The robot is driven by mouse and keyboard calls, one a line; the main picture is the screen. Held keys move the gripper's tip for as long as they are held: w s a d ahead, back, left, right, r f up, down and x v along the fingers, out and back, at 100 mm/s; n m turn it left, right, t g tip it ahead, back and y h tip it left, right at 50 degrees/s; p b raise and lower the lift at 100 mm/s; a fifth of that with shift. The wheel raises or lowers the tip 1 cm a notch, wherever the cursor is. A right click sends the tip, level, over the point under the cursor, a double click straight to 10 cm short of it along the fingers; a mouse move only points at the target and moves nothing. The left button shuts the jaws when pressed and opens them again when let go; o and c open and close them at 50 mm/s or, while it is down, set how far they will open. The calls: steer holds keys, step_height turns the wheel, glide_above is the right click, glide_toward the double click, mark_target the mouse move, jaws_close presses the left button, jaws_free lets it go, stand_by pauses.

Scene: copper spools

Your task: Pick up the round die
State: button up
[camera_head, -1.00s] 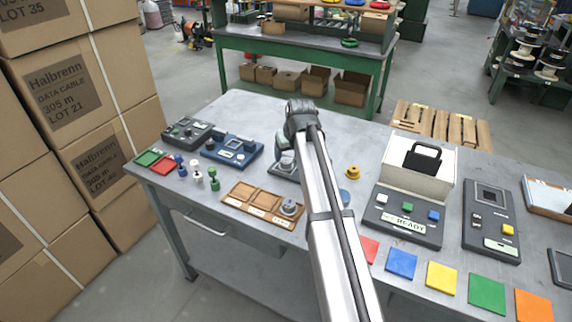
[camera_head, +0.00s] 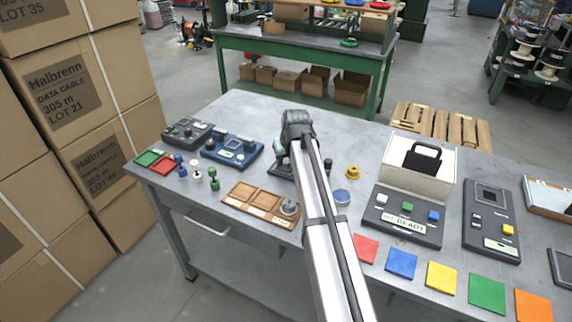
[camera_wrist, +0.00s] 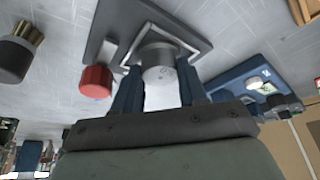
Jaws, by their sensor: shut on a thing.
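In the wrist view, a grey cylindrical piece with small marks on its face (camera_wrist: 158,72) sits between the two dark blue fingers of my gripper (camera_wrist: 163,90). It appears to be the round die, and my gripper is shut on it. A pale square frame on a dark grey plate (camera_wrist: 103,22) shows behind the piece. I cannot tell whether the piece still touches that frame. Another round grey piece (camera_head: 289,207) sits in the right compartment of the wooden tray (camera_head: 236,191).
A blue device (camera_head: 232,151) is left of my arm. A yellow piece (camera_head: 352,172) and a blue-topped disc (camera_head: 341,196) lie right of it, before the open-lidded case (camera_head: 410,215).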

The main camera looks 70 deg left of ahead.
jaws_close()
steer(key=shift+r, duration=0.1)
